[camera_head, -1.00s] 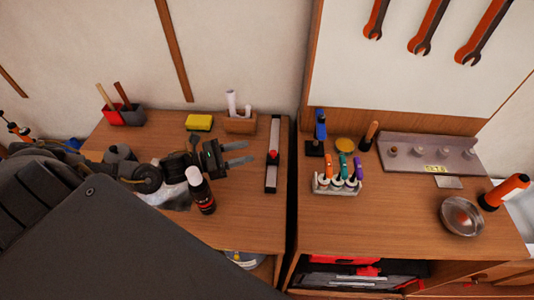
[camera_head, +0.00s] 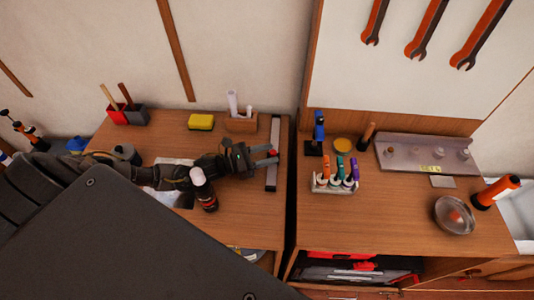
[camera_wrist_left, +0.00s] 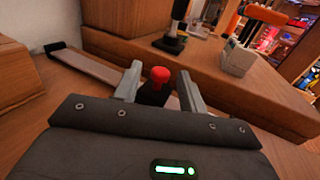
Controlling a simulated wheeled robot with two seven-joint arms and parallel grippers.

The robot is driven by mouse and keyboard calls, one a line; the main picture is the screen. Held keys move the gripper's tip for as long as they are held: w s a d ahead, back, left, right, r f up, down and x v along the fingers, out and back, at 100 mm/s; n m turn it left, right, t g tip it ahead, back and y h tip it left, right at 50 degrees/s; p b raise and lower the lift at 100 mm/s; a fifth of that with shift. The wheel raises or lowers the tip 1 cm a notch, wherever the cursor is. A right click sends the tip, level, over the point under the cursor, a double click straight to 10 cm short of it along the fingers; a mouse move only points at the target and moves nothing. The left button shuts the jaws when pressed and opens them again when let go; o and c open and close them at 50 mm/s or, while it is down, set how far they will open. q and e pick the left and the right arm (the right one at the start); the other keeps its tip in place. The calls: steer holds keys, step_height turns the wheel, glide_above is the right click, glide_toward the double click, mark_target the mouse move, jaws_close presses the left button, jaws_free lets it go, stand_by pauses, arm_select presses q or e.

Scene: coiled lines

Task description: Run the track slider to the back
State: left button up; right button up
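The track (camera_head: 275,130) is a pale strip with dark ends, running front to back along the right edge of the left table. Its slider has a red knob (camera_head: 272,152) on a black block, about midway along. In the left wrist view the red knob (camera_wrist_left: 160,75) stands between the two fingers of my left gripper (camera_wrist_left: 160,88), with gaps on both sides. The track (camera_wrist_left: 100,70) runs off to the upper left there. My left gripper (camera_head: 268,158) is open around the slider in the head view. My right gripper is not in view.
A black bottle with a white cap (camera_head: 204,190) stands beside my left forearm. A yellow sponge (camera_head: 201,121) and a wooden holder (camera_head: 241,123) sit at the back. Right of the track, past a gap, a rack of coloured-handled tools (camera_head: 333,183) stands on the other table.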

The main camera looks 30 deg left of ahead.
arm_select(q)
jaws_close()
steer(key=w+a+b, duration=0.1)
steer(key=w+b, duration=0.1)
steer(key=w+a+b, duration=0.1)
steer(key=w, duration=0.2)
steer(key=w+a+b, duration=0.1)
steer(key=w+b, duration=0.1)
steer(key=shift+w+a+f+b, duration=0.1)
steer(key=shift+w+a+b, duration=0.05)
steer(key=shift+a+b, duration=0.15)
steer(key=shift+w, duration=0.1)
jaws_free()
steer(key=b+v, duration=0.3)
steer(key=v, duration=0.7)
steer(key=shift+s+a, duration=0.3)
steer(key=shift+s, duration=0.1)
